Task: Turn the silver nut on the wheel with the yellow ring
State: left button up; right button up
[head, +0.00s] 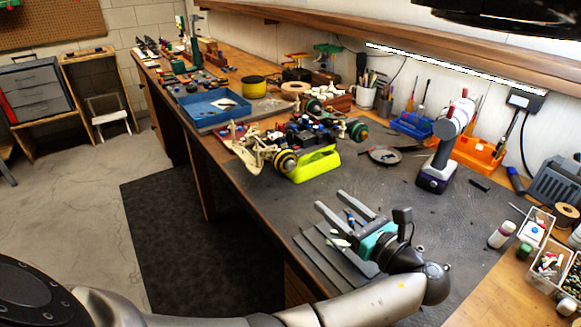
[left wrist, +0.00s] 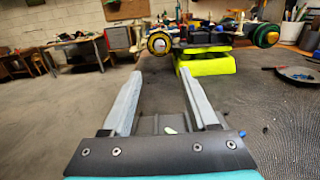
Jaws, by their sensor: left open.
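The RC car (head: 305,133) rests on a lime-yellow stand (head: 316,165) on the dark bench mat. The wheel with the yellow ring (head: 285,163) is at the car's near left corner, beside the stand. It also shows in the left wrist view (left wrist: 159,43), beyond my fingertips. My right gripper is not in view.
A cordless drill (head: 440,150) stands upright right of the car. A round dish (head: 384,155) lies between them. A blue tray (head: 214,107) is behind the car. Small bins (head: 550,265) stand at the right. The mat between gripper and stand is clear.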

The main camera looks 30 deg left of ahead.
pick_arm(q)
send_near(292, 168)
jog(key=b+x, duration=0.1)
jog(key=x, duration=0.6)
jog(key=shift+b, duration=0.4)
jog(key=shift+w+a, duration=0.25)
jog(key=shift+a, duration=0.25)
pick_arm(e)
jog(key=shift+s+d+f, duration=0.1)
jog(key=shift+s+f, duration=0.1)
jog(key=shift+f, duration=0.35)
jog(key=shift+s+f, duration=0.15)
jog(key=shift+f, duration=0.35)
pick_arm(q)
jog(key=c, duration=0.4)
grip_shut()
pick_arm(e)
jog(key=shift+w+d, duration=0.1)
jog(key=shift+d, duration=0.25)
